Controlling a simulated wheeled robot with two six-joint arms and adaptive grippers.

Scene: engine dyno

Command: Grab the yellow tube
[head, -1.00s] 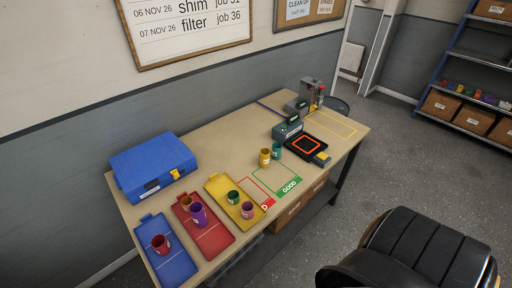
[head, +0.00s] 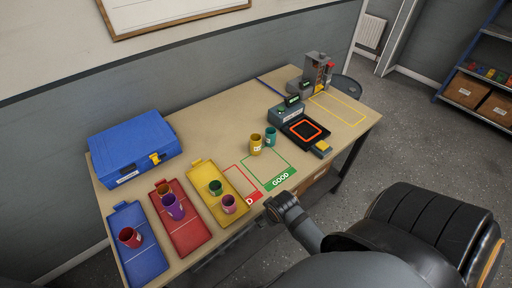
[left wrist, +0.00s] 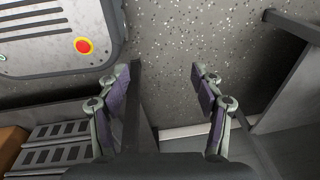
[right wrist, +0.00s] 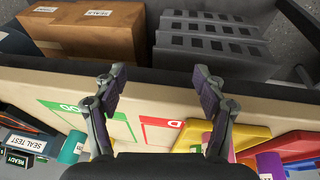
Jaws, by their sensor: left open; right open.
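The yellow tube (head: 256,144) stands upright on the table in the head view, next to a teal tube (head: 271,137), behind the green-outlined GOOD area. My right gripper (head: 273,205) is at the table's front edge, in front of the red and green areas and well short of the yellow tube. In the right wrist view my right gripper (right wrist: 158,78) is open and empty; the teal tube (right wrist: 73,147) shows at lower left, and I cannot clearly make out the yellow tube there. My left gripper (left wrist: 163,75) is open and empty above the floor.
A black tester pad (head: 305,130) stands right of the tubes. Blue (head: 150,258), red (head: 200,237) and yellow (head: 235,207) trays with cups lie to the left, near a blue case (head: 135,145). A black chair (head: 430,225) stands at right.

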